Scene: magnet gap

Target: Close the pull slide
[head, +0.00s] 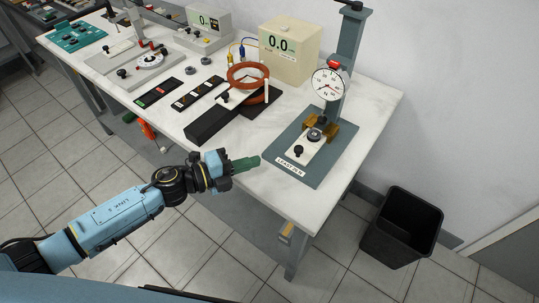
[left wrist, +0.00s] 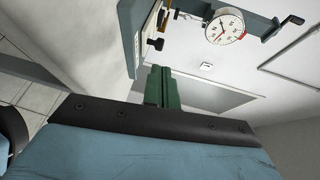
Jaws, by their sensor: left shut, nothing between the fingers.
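A grey base plate (head: 268,172) with a printed label at its front stands at the right end of the bench. On it is a white slide plate (head: 309,155) with a black knob (head: 298,151), which looks like the pull slide. Brass-coloured blocks (head: 331,131) sit behind it, below a round dial gauge (head: 328,84) on a grey post. How far the slide is out I cannot tell. My left gripper (head: 258,161), with green fingers, is shut and empty in front of the base plate's left corner, apart from the knob. The fingers (left wrist: 162,70) and the dial (left wrist: 225,25) show in the left wrist view. My right gripper is not in view.
A black stand with orange coils (head: 249,75) and a beige meter box reading 0.0 (head: 291,52) stand left of and behind the post. Other instruments fill the bench's left part. A black bin (head: 402,225) stands on the floor at the right. The bench's front strip is clear.

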